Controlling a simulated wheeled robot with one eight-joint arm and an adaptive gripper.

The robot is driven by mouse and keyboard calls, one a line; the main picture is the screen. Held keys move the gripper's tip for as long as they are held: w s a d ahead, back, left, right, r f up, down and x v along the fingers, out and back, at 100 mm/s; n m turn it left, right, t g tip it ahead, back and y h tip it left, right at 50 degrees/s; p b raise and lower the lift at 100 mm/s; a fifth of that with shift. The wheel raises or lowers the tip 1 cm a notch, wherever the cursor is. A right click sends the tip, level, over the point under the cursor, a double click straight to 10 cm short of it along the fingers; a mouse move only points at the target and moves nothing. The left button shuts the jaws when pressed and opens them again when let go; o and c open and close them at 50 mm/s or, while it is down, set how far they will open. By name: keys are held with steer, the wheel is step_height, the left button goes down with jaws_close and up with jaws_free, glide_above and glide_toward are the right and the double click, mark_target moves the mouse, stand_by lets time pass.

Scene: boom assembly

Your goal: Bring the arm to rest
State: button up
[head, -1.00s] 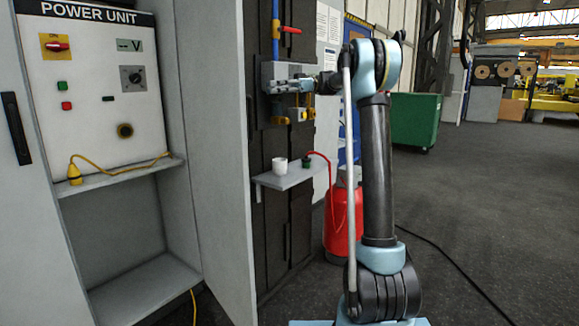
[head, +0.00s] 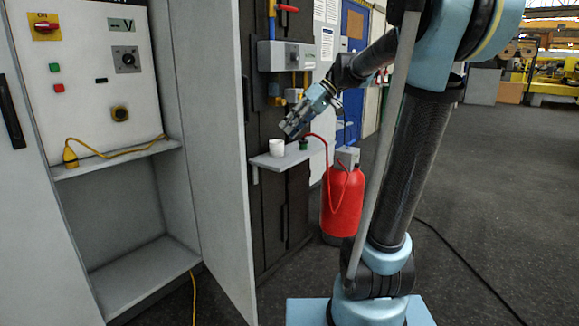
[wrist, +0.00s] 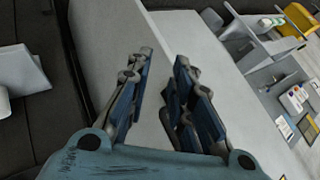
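My arm (head: 418,160) rises at the right of the head view and bends down to the left. My gripper (head: 289,131) points down and left, seemingly above the small grey shelf (head: 287,157) with the white cup (head: 277,147). In the wrist view my gripper (wrist: 163,57) has its two fingers apart, with a narrow gap and nothing between them. The grey panel behind the gap (wrist: 172,30) looks some way off.
A power unit cabinet (head: 88,75) with an open grey door (head: 198,130) stands at the left. A valve block (head: 285,55) is on the dark panel above the shelf. A red canister (head: 343,205) stands beside it. Open floor (head: 490,190) lies to the right.

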steer(key=s+d+f+m+t+h, duration=0.1)
steer(key=s+d+f+m+h, duration=0.2)
steer(key=s+d+f, duration=0.3)
steer(key=s+d+f+m+t+h, duration=0.1)
steer(key=s+d+f+m+h, duration=0.2)
steer(key=f, duration=0.9)
steer(key=s+d+f+m+t+h, duration=0.2)
steer(key=s+d+f+m, duration=0.1)
steer(key=s+d+f, duration=0.6)
steer(key=shift+s+f+m+h, duration=0.4)
steer(key=shift+s+f, duration=0.2)
steer(key=shift+s, duration=0.55)
